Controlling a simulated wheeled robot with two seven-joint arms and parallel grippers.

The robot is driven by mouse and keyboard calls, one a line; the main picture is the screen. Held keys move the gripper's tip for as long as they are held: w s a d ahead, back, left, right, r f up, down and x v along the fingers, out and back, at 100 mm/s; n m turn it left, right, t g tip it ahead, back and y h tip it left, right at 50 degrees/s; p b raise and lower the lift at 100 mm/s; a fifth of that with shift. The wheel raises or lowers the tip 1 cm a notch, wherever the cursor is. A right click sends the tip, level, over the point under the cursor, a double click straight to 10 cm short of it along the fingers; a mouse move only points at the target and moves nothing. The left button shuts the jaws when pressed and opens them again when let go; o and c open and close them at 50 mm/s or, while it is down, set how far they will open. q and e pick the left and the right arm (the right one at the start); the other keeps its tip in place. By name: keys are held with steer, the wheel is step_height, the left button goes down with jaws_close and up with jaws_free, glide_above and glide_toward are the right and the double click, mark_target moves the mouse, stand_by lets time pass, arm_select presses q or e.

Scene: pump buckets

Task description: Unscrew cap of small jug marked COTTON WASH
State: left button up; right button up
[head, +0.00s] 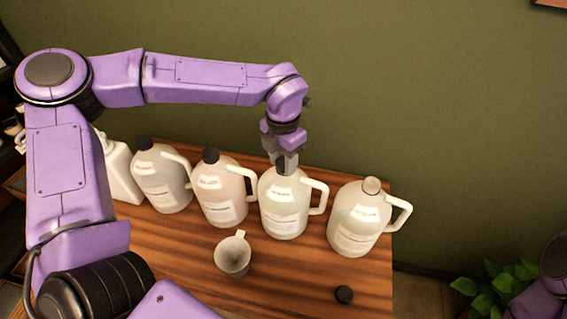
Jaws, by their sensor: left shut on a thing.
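A row of jugs with side handles stands on the wooden table. My left gripper (284,163) points down over the neck of the jug (285,206) second from the right and is shut on its dark cap (281,170), which is mostly hidden by the fingers. This jug stands upright. Its label print is too small to read, so I cannot confirm the COTTON WASH marking. My right gripper is not in view.
The rightmost jug (358,220) has an uncapped, pale neck. A cup (232,256) stands at the front middle. Two black-capped jugs (223,190) (162,178) and a white container (121,170) stand left.

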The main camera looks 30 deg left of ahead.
arm_select(q)
steer(key=n+b, duration=0.1)
steer(key=n, duration=0.2)
steer(key=shift+w, duration=0.1)
steer(key=o, duration=1.2)
steer(key=shift+a, duration=0.1)
steer(key=shift+c, duration=0.2)
